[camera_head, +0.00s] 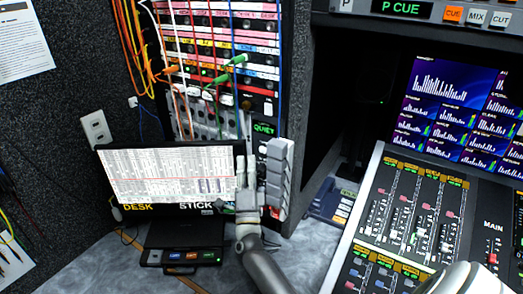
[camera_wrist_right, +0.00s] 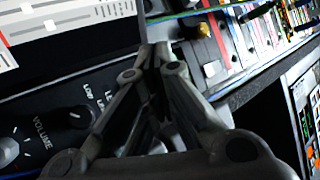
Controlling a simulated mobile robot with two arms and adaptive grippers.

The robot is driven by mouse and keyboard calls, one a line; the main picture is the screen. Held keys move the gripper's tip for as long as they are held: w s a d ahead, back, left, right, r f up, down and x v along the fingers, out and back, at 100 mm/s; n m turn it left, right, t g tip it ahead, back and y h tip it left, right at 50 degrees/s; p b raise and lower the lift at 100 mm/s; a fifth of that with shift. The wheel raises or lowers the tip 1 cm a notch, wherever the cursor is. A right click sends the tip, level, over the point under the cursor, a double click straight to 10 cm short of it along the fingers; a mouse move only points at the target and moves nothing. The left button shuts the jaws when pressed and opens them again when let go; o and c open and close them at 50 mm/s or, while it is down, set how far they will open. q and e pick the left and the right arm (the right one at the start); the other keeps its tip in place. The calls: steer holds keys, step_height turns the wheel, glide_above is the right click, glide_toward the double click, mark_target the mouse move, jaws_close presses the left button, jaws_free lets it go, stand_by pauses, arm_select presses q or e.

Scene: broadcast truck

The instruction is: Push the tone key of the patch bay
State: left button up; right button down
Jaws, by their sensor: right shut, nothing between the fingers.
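The patch bay (camera_head: 220,60) is an upright rack with rows of coloured label strips and plugged cables. A green QUIET display (camera_head: 263,128) sits at its lower right. It also shows in the right wrist view (camera_wrist_right: 230,50), with a brownish knob (camera_wrist_right: 204,30) and a small white key (camera_wrist_right: 212,69). I cannot read which key is the tone key. My right gripper (camera_head: 246,172) is shut and empty, pointing up in front of the rack's lower part. In the wrist view, its closed fingertips (camera_wrist_right: 155,50) are near the rack's lower edge; contact cannot be told.
A tilted screen (camera_head: 165,176) stands left of the right gripper, above a black box (camera_head: 182,243) with lit buttons. A black panel with a volume knob (camera_wrist_right: 8,150) is close to the wrist. A mixing desk (camera_head: 415,210) fills the right. Cables hang across the rack.

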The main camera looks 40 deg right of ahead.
arm_select(q)
steer(key=shift+a, duration=0.1)
jaws_close()
stand_by(1.2)
